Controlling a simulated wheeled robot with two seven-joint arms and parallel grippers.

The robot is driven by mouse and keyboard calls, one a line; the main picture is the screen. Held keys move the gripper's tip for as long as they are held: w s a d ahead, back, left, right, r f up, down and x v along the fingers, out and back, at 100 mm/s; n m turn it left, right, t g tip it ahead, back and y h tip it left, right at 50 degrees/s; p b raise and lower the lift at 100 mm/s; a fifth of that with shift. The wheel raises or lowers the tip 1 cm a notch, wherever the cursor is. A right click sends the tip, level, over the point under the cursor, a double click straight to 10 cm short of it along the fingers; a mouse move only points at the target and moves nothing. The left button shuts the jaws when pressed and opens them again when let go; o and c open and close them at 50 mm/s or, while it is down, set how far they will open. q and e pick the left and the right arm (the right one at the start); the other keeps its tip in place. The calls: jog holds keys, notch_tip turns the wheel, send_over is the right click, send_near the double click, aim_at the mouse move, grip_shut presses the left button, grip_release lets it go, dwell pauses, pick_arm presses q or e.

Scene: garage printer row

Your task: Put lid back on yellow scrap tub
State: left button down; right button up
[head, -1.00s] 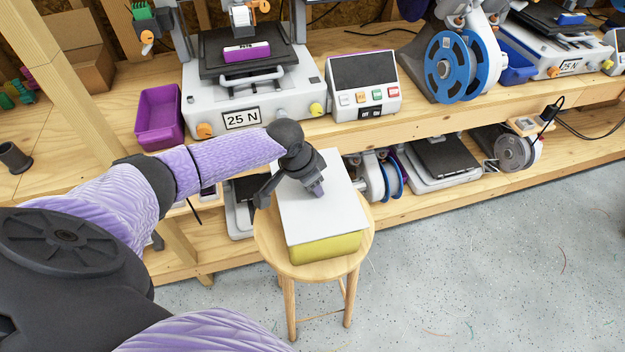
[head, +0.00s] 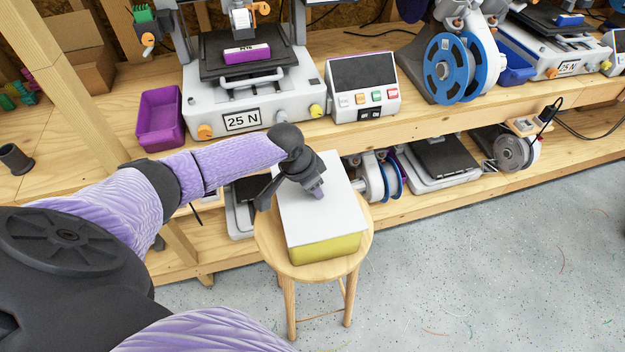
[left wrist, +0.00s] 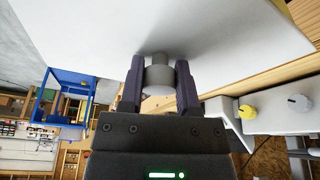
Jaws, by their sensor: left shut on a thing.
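The yellow scrap tub (head: 327,250) stands on a round wooden stool (head: 268,242). A flat white lid (head: 320,220) lies over its top and covers the opening; only the tub's front side shows below it. Any small gap between lid and tub cannot be told. My left gripper (head: 318,191) is above the middle of the lid, pointing down. In the left wrist view its two fingers (left wrist: 159,85) are shut on the round grey knob (left wrist: 158,75) of the white lid (left wrist: 215,35). My right gripper is not in view.
A workbench (head: 300,128) behind the stool holds a 25 N printer (head: 280,105), a purple bin (head: 160,118) and a control box (head: 362,85). Its lower shelf (head: 400,205) holds spools and another printer. Open grey floor (head: 480,270) lies to the right.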

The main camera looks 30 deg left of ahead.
pick_arm(q)
grip_release()
dwell(0.4)
jog(key=shift+r, duration=0.1)
notch_tip(320, 180, up, 7)
jog(key=p, duration=0.7)
grip_shut()
dwell(0.3)
dwell(0.6)
jog(key=shift+f, duration=0.25)
dwell(0.4)
